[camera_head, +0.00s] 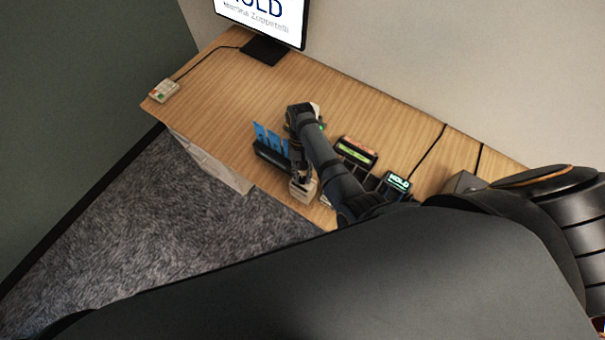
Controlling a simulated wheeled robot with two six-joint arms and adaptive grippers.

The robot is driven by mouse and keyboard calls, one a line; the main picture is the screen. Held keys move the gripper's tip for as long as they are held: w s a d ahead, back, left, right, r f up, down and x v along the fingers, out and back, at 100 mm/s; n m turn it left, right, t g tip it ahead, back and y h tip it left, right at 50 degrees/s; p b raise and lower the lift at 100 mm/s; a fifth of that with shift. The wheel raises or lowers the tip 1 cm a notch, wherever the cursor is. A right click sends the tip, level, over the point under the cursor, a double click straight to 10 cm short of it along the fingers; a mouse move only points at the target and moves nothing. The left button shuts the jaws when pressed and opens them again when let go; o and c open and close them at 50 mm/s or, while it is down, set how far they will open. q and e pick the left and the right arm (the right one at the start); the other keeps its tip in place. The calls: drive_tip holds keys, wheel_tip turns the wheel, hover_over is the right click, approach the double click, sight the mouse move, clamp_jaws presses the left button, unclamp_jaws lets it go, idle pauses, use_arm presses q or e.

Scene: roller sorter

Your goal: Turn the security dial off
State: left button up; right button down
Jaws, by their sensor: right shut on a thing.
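A small cream box (301,192) stands at the front edge of the wooden table. It looks like the housing of the security dial, but the dial itself is hidden behind my gripper. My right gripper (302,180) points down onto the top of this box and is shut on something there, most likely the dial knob. The fingers are small and dark in this view, so the dial's setting cannot be read. My left gripper is not in view.
A black holder with blue cards (270,146) stands just left of my right gripper. A device with a green display (355,152) and a small screen reading HOLD (398,182) lie to the right. A monitor (262,20) stands at the back. The table's left part (205,85) is mostly clear.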

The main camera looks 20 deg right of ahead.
drive_tip(key=shift+w+r, duration=0.1)
idle(0.3)
drive_tip(key=c, duration=1.1)
unclamp_jaws()
drive_tip(key=v, duration=0.7)
drive_tip(key=shift+r, duration=0.2)
